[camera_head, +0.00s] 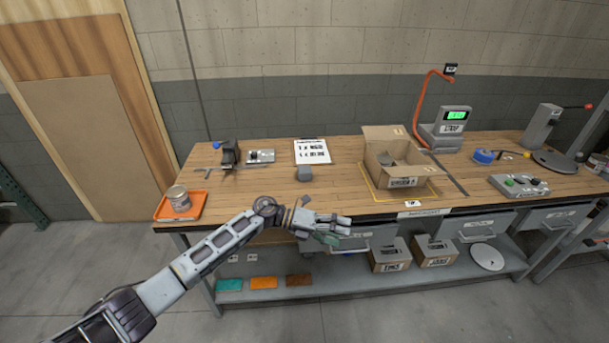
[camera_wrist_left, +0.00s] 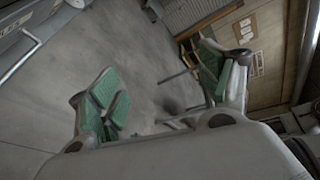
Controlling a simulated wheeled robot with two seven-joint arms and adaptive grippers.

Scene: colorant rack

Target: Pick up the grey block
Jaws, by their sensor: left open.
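The small grey block (camera_head: 304,173) sits on the wooden workbench (camera_head: 340,190), just in front of a white printed sheet. My left gripper (camera_head: 335,232) is in front of the bench's front edge, lower than the block and to its right. In the left wrist view its two green-padded fingers (camera_wrist_left: 160,95) are spread apart with nothing between them. The floor and a wall show beyond them, and the block is not seen in that view. My right gripper is not seen in either view.
An open cardboard box (camera_head: 392,165) stands right of the block, inside a yellow outline. An orange tray (camera_head: 163,212) with a can (camera_head: 179,198) is at the left end. A scale (camera_head: 447,130) stands at the back. Drawers and a lower shelf (camera_head: 340,285) are under the bench.

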